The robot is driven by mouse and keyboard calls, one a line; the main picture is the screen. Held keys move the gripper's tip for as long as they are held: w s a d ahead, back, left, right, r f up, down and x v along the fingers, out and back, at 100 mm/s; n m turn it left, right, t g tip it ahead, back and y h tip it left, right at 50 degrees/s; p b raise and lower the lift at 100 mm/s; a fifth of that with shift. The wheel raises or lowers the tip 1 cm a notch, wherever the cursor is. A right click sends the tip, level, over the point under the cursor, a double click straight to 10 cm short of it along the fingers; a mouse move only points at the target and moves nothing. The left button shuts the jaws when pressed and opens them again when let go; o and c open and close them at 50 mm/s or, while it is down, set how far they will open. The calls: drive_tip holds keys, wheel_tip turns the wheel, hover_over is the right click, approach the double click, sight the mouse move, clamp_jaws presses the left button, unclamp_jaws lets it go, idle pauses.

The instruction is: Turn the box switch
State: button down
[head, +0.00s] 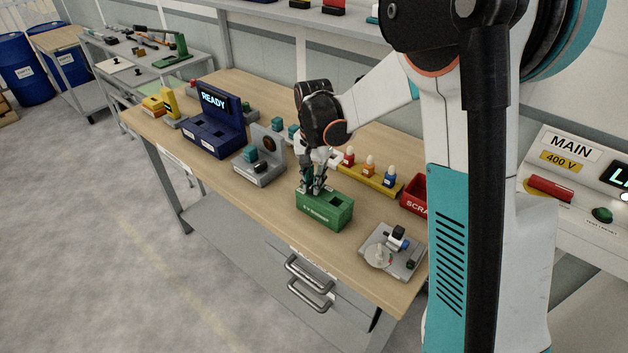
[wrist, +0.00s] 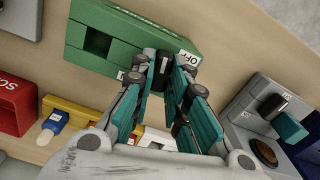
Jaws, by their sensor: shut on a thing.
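The green box (head: 326,213) sits near the front edge of the wooden bench, with a square dark opening in its top. It also shows at the top of the wrist view (wrist: 128,55), with a white label reading OFF beside my fingers. My gripper (head: 313,190) points down onto the left part of the box top. In the wrist view its fingers (wrist: 166,70) are closed around a small dark switch on the box. The fingers hide most of the switch, so its exact angle cannot be told.
A metal plate with small parts (head: 392,252) lies right of the box. A yellow rack with coloured bottles (head: 370,174) and a red scrap bin (head: 414,195) stand behind. A grey fixture (head: 259,168) and blue READY unit (head: 212,135) stand left.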

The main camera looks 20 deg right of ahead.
drive_tip(key=shift+m, duration=1.1)
drive_tip(key=c, duration=1.6)
unclamp_jaws()
drive_tip(key=shift+o, duration=0.2)
wheel_tip(320, 180, up, 12)
